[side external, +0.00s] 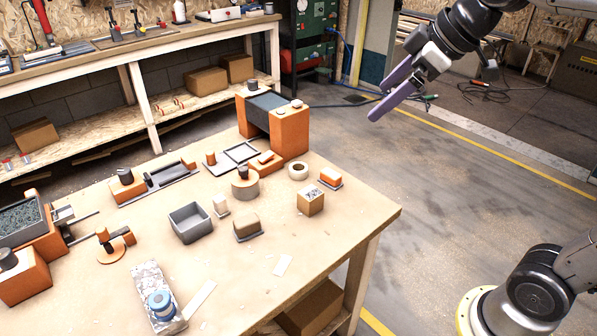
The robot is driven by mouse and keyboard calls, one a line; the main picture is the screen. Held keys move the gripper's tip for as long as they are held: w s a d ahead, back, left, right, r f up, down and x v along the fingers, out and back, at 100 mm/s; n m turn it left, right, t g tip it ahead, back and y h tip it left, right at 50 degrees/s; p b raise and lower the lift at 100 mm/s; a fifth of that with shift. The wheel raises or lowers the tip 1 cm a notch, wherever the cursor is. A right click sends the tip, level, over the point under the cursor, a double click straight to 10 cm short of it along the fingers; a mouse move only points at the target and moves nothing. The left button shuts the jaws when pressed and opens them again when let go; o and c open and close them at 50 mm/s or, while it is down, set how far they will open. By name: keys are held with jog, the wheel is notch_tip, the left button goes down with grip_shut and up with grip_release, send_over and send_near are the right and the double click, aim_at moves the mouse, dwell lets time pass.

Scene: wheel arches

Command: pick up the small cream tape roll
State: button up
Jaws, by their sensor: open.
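A small cream tape roll (298,171) lies flat on the wooden table (240,270), near its back right side, with its dark centre hole facing up. My gripper (383,103) has purple fingers and is at the upper right, high above the floor to the right of the table. It is open and empty, well apart from the roll. Nothing covers the roll in this view.
Close to the roll are an orange block on a grey base (331,178), a wooden cube (311,202) and an orange-and-grey bridge-like piece (290,130) behind. A grey open box (190,222) stands further left. The front right tabletop is mostly clear.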

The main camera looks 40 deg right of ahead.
jog(key=w+d+f+n, duration=0.1)
jog(key=w+d, duration=0.1)
jog(key=w, duration=1)
jog(key=m+g+y, duration=0.1)
jog(key=g, duration=0.2)
send_over(301, 165)
jog(key=s, duration=0.3)
jog(key=f, duration=3)
jog(key=shift+s+a+f, duration=0.1)
jog(key=shift+a+f, duration=0.05)
jog(key=shift+a, duration=0.05)
jog(key=shift+d+x, duration=0.2)
jog(key=shift+x, duration=2.85)
jog(key=shift+s+f, duration=0.1)
jog(key=shift+s, duration=0.05)
jog(key=c, duration=1.4)
jog(key=shift+c, duration=0.2)
